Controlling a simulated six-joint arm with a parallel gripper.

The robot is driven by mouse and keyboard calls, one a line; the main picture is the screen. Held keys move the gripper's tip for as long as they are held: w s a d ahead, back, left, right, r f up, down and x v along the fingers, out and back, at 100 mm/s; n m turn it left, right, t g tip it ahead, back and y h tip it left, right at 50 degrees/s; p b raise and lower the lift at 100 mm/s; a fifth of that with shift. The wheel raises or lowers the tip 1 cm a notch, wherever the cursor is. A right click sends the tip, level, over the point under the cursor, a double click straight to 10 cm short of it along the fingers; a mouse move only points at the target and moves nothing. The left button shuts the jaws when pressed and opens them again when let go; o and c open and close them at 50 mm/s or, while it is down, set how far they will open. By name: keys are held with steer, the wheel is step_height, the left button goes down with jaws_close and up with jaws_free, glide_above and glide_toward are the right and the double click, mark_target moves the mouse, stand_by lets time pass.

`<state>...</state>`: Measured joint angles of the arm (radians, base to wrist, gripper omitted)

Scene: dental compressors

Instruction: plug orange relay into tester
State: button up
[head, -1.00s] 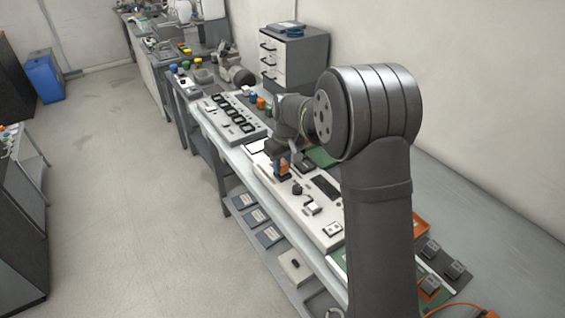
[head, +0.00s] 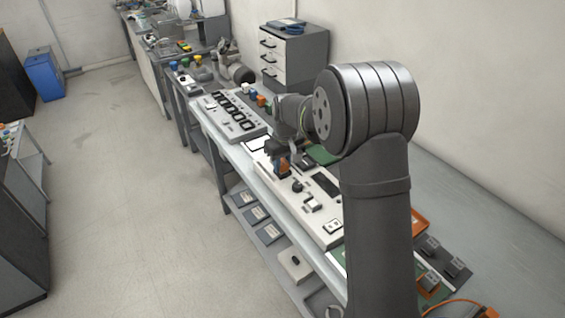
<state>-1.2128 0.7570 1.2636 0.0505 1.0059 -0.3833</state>
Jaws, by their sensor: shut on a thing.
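The relay looks upright at the panel's far left end. I cannot tell whether it touches the panel or is seated, because the gripper hides the spot. A dark knob (head: 297,186) stands on the panel just right of and below the relay.
A grey panel with a row of black sockets (head: 233,110) lies farther back. Several coloured parts stand behind it, including an orange one (head: 261,101). An orange tray (head: 419,222) and dark modules (head: 453,265) lie at right, partly behind my arm. A drawer cabinet (head: 300,55) stands behind.

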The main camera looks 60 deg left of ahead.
steer(key=o, duration=1)
steer(key=shift+f, duration=0.15)
steer(key=shift+s+d+f, duration=0.1)
steer(key=shift+s, duration=0.05)
steer(key=shift+c, duration=0.3)
steer(key=shift+o, duration=0.9)
steer(key=shift+r, duration=3.65)
steer(key=shift+c, duration=0.5)
jaws_close()
